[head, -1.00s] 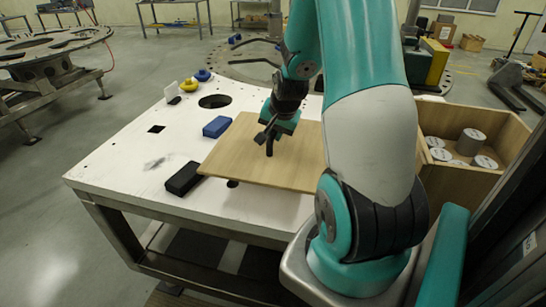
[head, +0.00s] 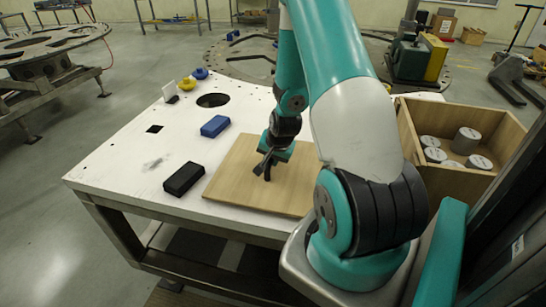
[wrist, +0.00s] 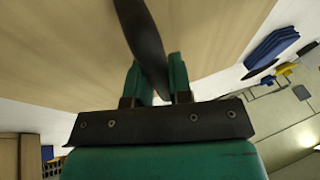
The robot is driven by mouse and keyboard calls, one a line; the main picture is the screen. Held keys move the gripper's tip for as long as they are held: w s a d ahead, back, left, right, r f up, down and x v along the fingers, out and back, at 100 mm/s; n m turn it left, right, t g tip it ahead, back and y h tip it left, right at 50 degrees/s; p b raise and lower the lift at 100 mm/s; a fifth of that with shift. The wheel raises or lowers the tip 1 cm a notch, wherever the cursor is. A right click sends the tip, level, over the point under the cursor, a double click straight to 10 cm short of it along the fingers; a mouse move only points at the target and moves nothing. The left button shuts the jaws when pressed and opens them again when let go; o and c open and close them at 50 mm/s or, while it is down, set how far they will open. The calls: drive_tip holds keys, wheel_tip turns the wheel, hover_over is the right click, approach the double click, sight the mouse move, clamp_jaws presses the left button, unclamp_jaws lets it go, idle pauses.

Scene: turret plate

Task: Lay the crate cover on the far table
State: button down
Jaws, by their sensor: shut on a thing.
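The crate cover (head: 232,183) is a flat wooden board with a dark handle in its middle. In the head view it is level at the front right of the white table (head: 120,165), low against the top; I see no clear gap beneath it. My gripper (head: 269,164) is above the board's middle, shut on the handle. In the wrist view the cover (wrist: 60,55) fills the upper part, and the dark handle (wrist: 147,38) runs between the green fingers of my gripper (wrist: 157,78). My arm hides the board's right part.
A black block (head: 184,178) lies just left of the cover, and a blue block (head: 215,126) behind it. Yellow and blue pieces lie at the table's back left, near a round hole (head: 213,100). An open wooden crate (head: 413,132) at right holds several grey cylinders.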

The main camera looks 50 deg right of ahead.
drive_tip(key=shift+f, duration=0.15)
drive_tip(key=c, duration=1)
unclamp_jaws()
drive_tip(key=shift+c, duration=0.2)
